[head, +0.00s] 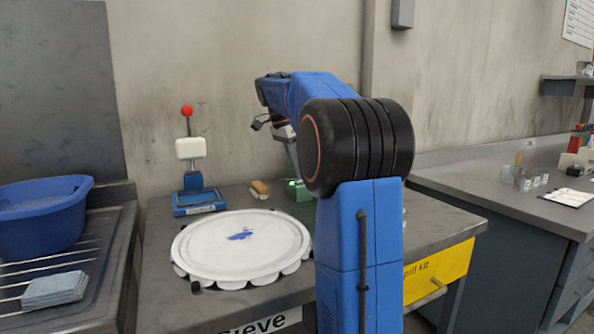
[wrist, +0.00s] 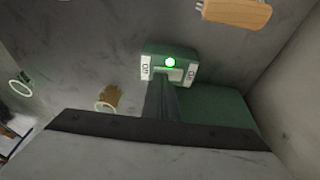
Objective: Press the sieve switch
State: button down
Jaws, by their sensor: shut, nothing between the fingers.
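The sieve switch is a small green box (wrist: 185,54) with white labels on both sides and a bright green light in the middle, in the upper middle of the wrist view. In the head view the green switch box (head: 298,191) shows at the back of the bench, partly hidden by my arm. My gripper (wrist: 164,82) is shut and empty. Its dark fingers point at the switch and overlap its lower middle, just below the light. I cannot tell whether they touch it. The round white sieve (head: 205,254) stands on the bench with a blue patch on top.
A blue device with a red knob (head: 187,111) stands at the back left of the bench. A wooden brush (wrist: 236,12) lies near the switch. A blue basin (head: 42,225) is at far left. A yellow spill kit panel (head: 452,265) is at the bench front right.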

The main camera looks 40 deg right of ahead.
dwell(0.4)
jog(key=shift+s+f+t, duration=0.1)
jog(key=shift+f+t, duration=0.15)
jog(key=shift+t, duration=0.05)
jog(key=shift+w+d+r, duration=0.15)
jog(key=shift+w+r, duration=0.05)
jog(key=shift+w, duration=0.55)
jog(key=shift+r, duration=0.1)
jog(key=v, duration=1.7)
dwell(0.3)
